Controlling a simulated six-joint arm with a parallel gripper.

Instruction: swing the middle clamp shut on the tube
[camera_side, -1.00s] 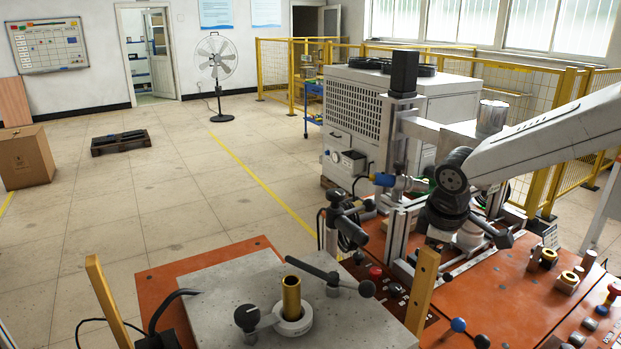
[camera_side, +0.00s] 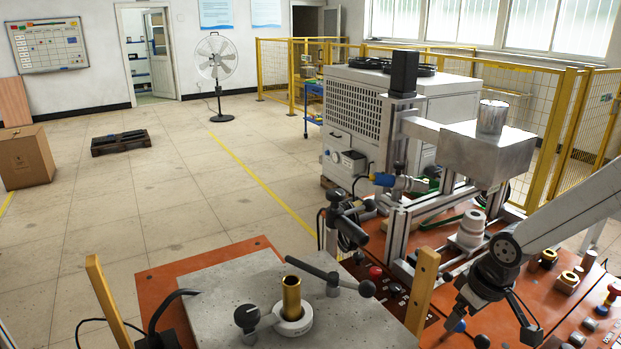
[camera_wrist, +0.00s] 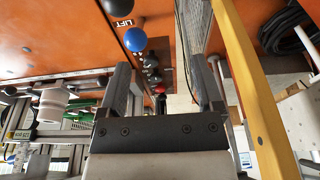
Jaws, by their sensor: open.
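A brass tube (camera_side: 291,295) stands upright in a pale collar (camera_side: 294,322) on the grey plate. A dark lever (camera_side: 322,273) with a black ball end sits on a post beside the tube, its bar passing behind the tube top, apart from it as far as I can tell. A black knob (camera_side: 247,318) is left of the collar. I cannot tell which part is the middle clamp. My gripper (camera_side: 492,325) is open and empty, low over the orange bench at right, well away from the tube. It also shows in the wrist view (camera_wrist: 158,72), near a blue ball knob (camera_wrist: 135,39).
A yellow post (camera_side: 422,290) stands between the grey plate (camera_side: 220,300) and my gripper. Black knobs, a red button (camera_side: 375,272) and brass fittings (camera_side: 548,258) crowd the orange bench. A metal frame (camera_side: 398,220) rises behind, with a white stacked insulator (camera_side: 470,231) beside it.

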